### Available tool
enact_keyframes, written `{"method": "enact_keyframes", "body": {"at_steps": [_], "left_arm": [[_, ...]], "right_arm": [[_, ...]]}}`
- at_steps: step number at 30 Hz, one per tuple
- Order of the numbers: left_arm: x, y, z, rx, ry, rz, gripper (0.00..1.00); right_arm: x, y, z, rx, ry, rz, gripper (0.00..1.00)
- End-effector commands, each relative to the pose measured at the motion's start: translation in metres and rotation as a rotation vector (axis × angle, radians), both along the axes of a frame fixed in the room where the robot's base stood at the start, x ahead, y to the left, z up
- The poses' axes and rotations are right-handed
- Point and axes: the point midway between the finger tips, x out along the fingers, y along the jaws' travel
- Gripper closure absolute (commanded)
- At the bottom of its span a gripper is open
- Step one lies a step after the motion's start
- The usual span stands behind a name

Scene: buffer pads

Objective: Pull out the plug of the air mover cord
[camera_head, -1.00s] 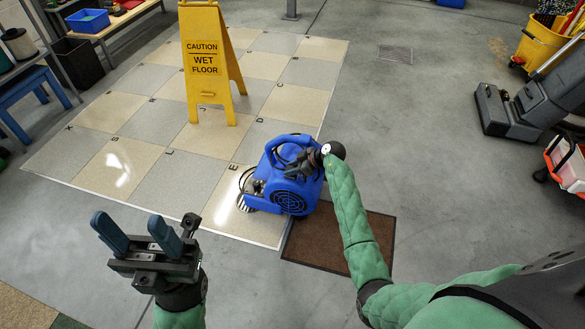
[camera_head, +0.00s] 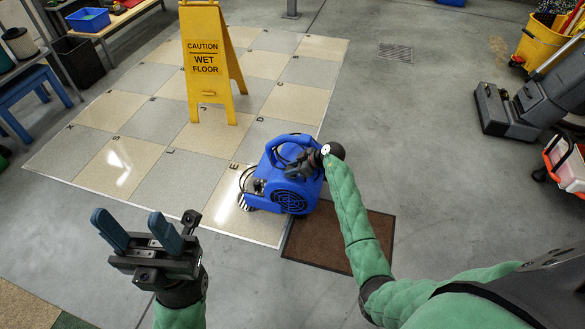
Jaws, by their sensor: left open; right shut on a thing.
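The blue air mover (camera_head: 292,193) stands at the front right edge of the checkered tile floor, partly over the brown mat. I cannot make out the plug.
A yellow wet floor sign (camera_head: 209,65) stands on the tiles behind the air mover. The brown mat (camera_head: 338,240) lies on the grey floor. A dark floor machine (camera_head: 510,110) and a yellow mop bucket (camera_head: 545,45) stand at right. Blue stools and a shelf are at far left.

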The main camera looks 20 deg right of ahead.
Motion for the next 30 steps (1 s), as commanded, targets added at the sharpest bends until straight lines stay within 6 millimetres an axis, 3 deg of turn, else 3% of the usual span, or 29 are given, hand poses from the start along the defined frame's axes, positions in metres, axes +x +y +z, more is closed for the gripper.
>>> {"method": "enact_keyframes", "body": {"at_steps": [30], "left_arm": [[0.0, 0.0, 0.013, 0.0, 0.0, 0.0, 0.48]], "right_arm": [[0.0, 0.0, -0.004, 0.0, 0.0, 0.0, 1.0]]}}
